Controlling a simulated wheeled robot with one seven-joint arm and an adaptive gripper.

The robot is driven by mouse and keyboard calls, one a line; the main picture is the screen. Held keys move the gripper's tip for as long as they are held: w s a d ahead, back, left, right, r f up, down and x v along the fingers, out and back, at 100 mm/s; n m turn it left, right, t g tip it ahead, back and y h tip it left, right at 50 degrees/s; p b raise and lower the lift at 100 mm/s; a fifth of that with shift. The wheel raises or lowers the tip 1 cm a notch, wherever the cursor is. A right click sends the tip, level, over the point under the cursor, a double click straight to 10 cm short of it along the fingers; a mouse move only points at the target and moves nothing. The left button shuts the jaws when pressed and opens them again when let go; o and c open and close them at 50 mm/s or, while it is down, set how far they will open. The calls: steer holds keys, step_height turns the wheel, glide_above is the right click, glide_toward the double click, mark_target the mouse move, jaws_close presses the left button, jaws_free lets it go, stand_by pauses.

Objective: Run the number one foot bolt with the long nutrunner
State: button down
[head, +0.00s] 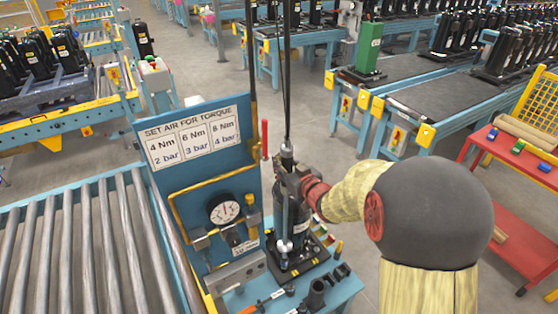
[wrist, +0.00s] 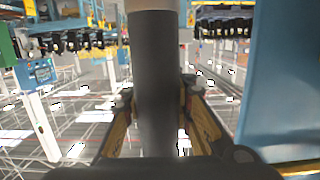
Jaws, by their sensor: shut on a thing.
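The long nutrunner (head: 287,152) hangs upright on dark cables in the head view, its lighter top showing above my gripper (head: 291,180). In the wrist view my gripper (wrist: 158,100) is shut on the nutrunner's dark round body (wrist: 155,65), one yellow-sided finger on each side. A black compressor (head: 293,215) stands upright on a dark base plate (head: 300,262), just below and behind the gripper. The nutrunner's lower end cannot be told apart from the dark compressor. The foot bolts are too small or hidden to tell, and so is which is number one.
A blue panel with a torque sign (head: 194,137), a pressure gauge (head: 223,209) and a red-handled lever (head: 264,140) stands close left. Dark sockets (head: 317,293) lie on the bench in front. A roller conveyor (head: 80,250) is left, a red cart (head: 515,215) right.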

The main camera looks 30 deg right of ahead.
steer(key=shift+f+b, duration=1.4)
steer(key=shift+f, duration=0.3)
stand_by(1.1)
steer(key=shift+r, duration=0.1)
stand_by(1.1)
step_height(320, 180, up, 5)
steer(key=p, duration=0.3)
steer(key=shift+r+p, duration=0.2)
steer(key=shift+p, duration=0.1)
stand_by(0.5)
